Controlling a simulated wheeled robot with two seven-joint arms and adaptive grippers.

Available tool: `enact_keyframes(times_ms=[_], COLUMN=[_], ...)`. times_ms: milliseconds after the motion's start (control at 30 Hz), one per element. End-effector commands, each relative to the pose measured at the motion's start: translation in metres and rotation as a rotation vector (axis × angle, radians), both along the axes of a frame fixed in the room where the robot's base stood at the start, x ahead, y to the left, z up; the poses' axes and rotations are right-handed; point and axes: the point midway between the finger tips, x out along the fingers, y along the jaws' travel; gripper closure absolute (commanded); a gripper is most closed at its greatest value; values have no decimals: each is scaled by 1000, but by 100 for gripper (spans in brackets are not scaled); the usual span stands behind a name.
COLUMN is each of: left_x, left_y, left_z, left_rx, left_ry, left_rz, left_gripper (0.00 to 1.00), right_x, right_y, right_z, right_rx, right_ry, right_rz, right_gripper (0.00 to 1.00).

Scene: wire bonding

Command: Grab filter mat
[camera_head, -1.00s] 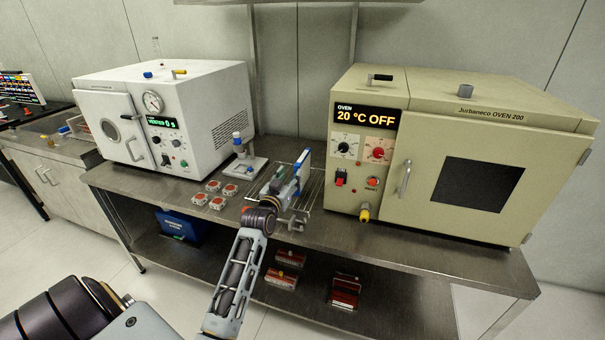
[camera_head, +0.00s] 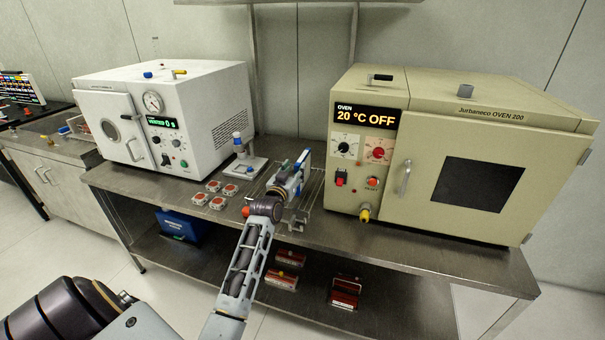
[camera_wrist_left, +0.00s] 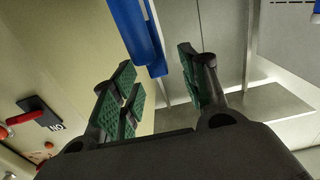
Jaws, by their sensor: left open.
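My left gripper (camera_head: 290,181) is over the steel bench, between the white machine and the beige oven. In the left wrist view, my left gripper (camera_wrist_left: 160,78) is open, with green-padded fingers apart. A blue piece with a pale strip (camera_wrist_left: 138,32) shows above and partly between the fingers, with no clear contact. A small blue part (camera_head: 303,157) also shows by the gripper in the head view. I cannot tell whether this is the filter mat, and nothing else is clearly a mat. My right gripper is out of view.
The beige oven (camera_head: 470,110) stands right of my gripper; the white machine (camera_head: 200,110) stands left. A wire rack (camera_head: 316,196) lies under the gripper. Small red-and-white pieces (camera_head: 215,202) and a blue-topped stand (camera_head: 240,160) are close on its left. A shelf with red items is below.

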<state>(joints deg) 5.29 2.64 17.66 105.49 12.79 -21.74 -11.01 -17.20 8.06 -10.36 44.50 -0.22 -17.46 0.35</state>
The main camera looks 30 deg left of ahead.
Motion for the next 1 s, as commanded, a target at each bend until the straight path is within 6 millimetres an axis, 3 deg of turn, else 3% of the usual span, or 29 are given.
enact_keyframes(times_ms=[267,700,1000], left_x=[10,44,51], left_y=[2,9,10], left_z=[-1,-4,-4], left_rx=[-1,-1,0], left_ry=[-1,0,0], left_rz=[0,0,1], left_gripper=[55,55,55], right_x=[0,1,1], right_y=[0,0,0], right_z=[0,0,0], right_rx=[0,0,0], right_ry=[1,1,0], right_rz=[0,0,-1], right_gripper=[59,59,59])
